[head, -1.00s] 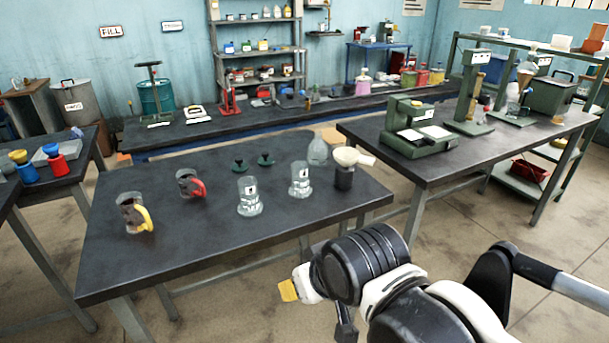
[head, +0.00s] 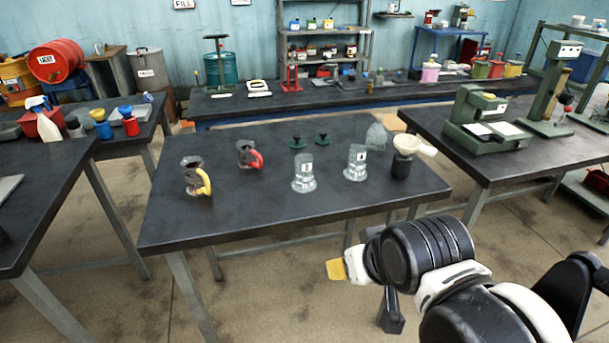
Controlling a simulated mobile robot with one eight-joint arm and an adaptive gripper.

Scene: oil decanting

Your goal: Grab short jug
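Two jugs stand upright on the dark middle table (head: 250,217). The jug with the red handle (head: 245,152) looks the shorter one and stands farther back. The jug with the yellow handle (head: 192,174) looks taller and stands nearer the table's left edge. Both handles are toward the right. My gripper (head: 362,286) is in front of the table, to the right of both jugs and well apart from them. A yellow pad and a dark finger part show, but my own arm hides most of it. I see nothing held in it.
Two clear beakers (head: 303,173) (head: 356,162), two small green pieces (head: 297,142) (head: 322,138), a clear flask (head: 376,136) and a dark cup with a pale funnel (head: 401,165) stand right of the jugs. The table's front middle is clear. Another table (head: 45,180) stands left across a gap.

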